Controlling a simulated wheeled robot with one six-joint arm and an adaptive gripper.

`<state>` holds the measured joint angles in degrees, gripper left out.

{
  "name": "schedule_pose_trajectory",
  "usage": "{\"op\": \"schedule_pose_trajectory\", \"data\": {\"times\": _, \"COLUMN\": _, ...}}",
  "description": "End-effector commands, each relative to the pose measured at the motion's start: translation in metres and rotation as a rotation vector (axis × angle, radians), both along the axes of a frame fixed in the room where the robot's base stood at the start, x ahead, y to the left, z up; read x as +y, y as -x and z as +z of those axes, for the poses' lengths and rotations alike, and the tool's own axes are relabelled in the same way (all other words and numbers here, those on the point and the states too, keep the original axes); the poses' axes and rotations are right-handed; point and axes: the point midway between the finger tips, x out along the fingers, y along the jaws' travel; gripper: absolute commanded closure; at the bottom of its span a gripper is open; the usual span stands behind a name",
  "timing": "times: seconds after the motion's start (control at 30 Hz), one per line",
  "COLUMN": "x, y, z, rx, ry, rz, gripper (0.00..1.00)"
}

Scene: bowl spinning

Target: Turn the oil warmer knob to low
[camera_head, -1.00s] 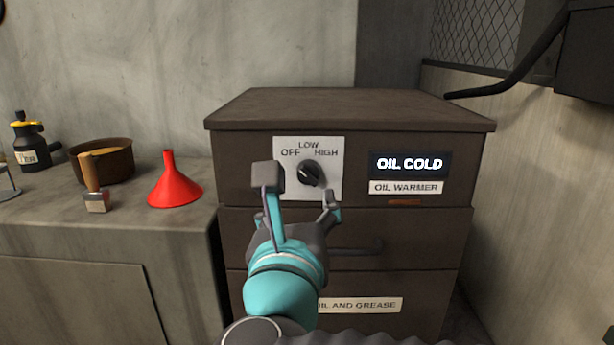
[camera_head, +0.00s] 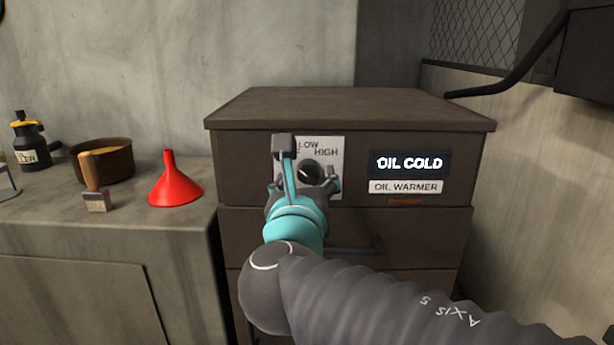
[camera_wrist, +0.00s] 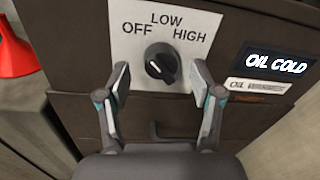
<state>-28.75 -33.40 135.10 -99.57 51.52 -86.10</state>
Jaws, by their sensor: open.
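The black oil warmer knob (camera_head: 311,173) sits on a white plate marked OFF, LOW and HIGH on the front of a brown cabinet. The display (camera_head: 410,163) reads OIL COLD. My gripper (camera_head: 308,165) is open and in front of the knob; in the wrist view its two fingers (camera_wrist: 158,75) stand to the left and right of the knob, apart from it. In the head view the left finger hides the OFF label.
The cabinet (camera_head: 350,105) has drawers with a handle below the knob. A red funnel (camera_head: 174,185), a brown pot (camera_head: 115,162), a brush (camera_head: 95,190) and a dark bottle (camera_head: 30,143) stand on the counter at left. A wall closes the right side.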

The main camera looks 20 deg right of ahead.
Motion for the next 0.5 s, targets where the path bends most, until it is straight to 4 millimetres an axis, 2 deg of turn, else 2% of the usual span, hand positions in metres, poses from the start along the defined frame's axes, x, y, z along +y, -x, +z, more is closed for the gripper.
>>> {"op": "schedule_pose_trajectory", "data": {"times": 0.2, "x": -0.006, "y": -0.014, "z": -0.001, "rx": 0.002, "ry": 0.000, "rz": -0.002, "gripper": 0.35}}
{"op": "schedule_pose_trajectory", "data": {"times": 0.5, "x": -0.008, "y": -0.018, "z": 0.000, "rx": 0.001, "ry": 0.000, "rz": 0.000, "gripper": 0.35}}
